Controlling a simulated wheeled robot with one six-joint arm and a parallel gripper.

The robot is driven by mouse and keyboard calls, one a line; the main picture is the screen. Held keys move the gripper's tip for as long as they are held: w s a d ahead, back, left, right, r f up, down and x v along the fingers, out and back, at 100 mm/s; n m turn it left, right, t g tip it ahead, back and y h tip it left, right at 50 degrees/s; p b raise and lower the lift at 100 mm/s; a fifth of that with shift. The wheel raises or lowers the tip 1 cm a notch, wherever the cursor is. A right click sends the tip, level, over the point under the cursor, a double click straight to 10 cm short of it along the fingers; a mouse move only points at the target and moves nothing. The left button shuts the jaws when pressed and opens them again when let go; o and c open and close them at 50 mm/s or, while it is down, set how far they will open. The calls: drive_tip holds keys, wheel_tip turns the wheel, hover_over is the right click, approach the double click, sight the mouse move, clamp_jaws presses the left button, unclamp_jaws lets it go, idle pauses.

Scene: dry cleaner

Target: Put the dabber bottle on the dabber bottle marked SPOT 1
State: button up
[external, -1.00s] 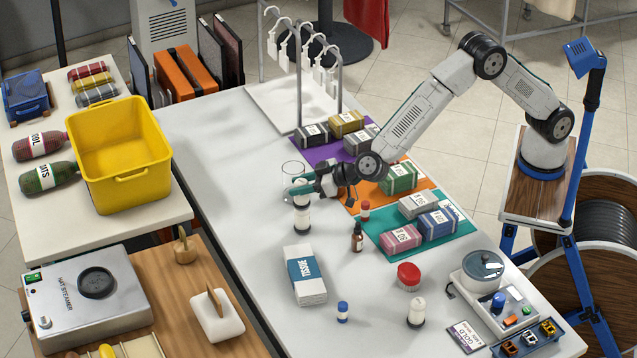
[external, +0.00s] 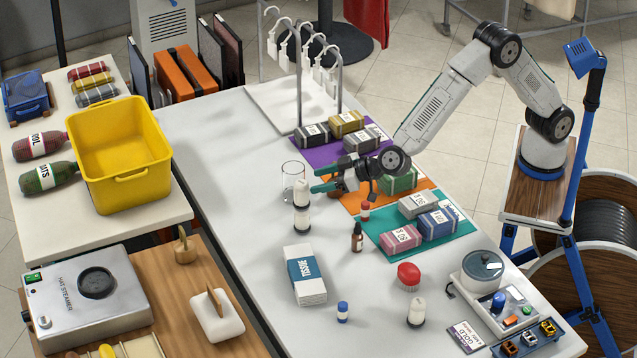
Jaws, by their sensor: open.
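One white dabber bottle (external: 301,193) with a dark band at its lower end stands upright, apparently on top of another white dabber bottle (external: 302,219). Together they form a small column on the white table. The SPOT 1 marking is too small to read. My gripper (external: 318,181) is open, its teal-tipped fingers just right of the upper bottle and seemingly clear of it. A third similar white bottle (external: 416,311) stands alone near the front right of the table.
A clear glass (external: 292,173) stands close behind the stacked bottles. A brown dropper bottle (external: 357,238), a small red-capped bottle (external: 365,211) and a tissue pack (external: 305,275) are nearby. Labelled bundles lie on coloured mats to the right. The table left of the stack is clear.

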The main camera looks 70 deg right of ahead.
drive_tip(key=v, duration=0.5)
drive_tip(key=shift+s+d+r, duration=0.1)
drive_tip(key=shift+s, duration=0.15)
drive_tip(key=s+d+r+n+g+y, duration=0.1)
drive_tip(key=s+d+r+g+y, duration=0.15)
drive_tip(key=d+r, duration=1)
drive_tip(key=s+d+g, duration=0.3)
drive_tip(key=s+d, duration=0.2)
drive_tip(key=d, duration=0.6)
drive_tip(key=s+d+f+m+g+h, duration=0.1)
drive_tip(key=s+d+g+h, duration=0.1)
drive_tip(key=s+d, duration=1)
drive_tip(key=s+d+f+m+g+h, duration=0.2)
drive_tip(key=s+d+g+h, duration=0.1)
drive_tip(key=s+d, duration=1)
drive_tip(key=s+g, duration=0.1)
drive_tip(key=s, duration=0.2)
drive_tip(key=shift+s+f+g, duration=0.15)
drive_tip(key=shift+f+g, duration=0.15)
drive_tip(key=shift+g, duration=0.05)
